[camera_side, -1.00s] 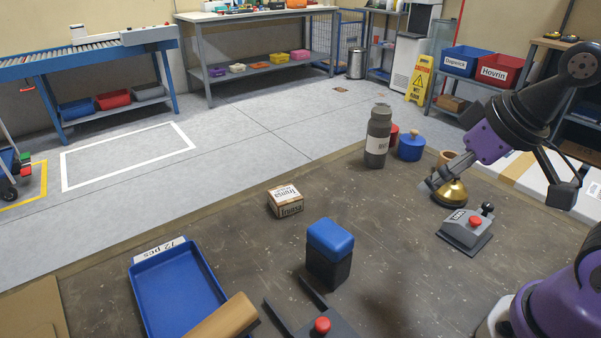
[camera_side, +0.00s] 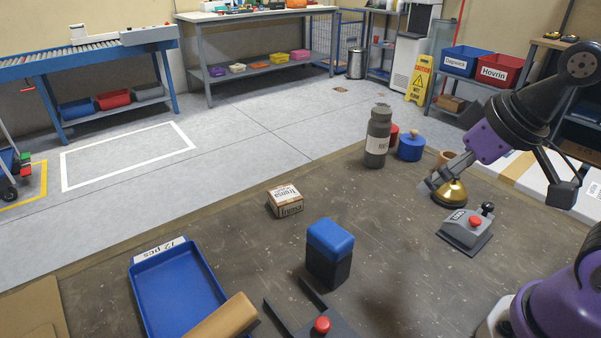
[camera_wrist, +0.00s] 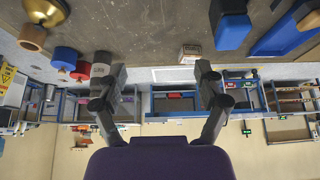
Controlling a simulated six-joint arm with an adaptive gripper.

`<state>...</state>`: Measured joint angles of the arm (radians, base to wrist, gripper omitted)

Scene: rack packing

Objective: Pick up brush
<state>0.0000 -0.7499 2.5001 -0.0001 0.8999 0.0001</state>
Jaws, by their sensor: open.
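I cannot identify a brush for certain in either view. A tan-brown rounded block (camera_side: 224,318) rests at the near right edge of the blue tray (camera_side: 143,305) in the side view; I cannot tell whether it is the brush. My gripper (camera_side: 431,187) is at the right of the bench, open and empty, close to a brass dome (camera_side: 451,193). The side view does not show whether they touch. In the wrist view my gripper (camera_wrist: 161,74) has its two fingers wide apart with nothing between them. The brass piece (camera_wrist: 33,38) shows at upper left there.
A grey bottle (camera_side: 377,137), blue knobbed pot (camera_side: 410,148) and tan cylinder (camera_side: 446,157) stand behind my gripper. A switch box (camera_side: 459,232) is in front. A small carton (camera_side: 286,201) and blue-topped box (camera_side: 329,254) stand mid-bench, with clear bench to their right.

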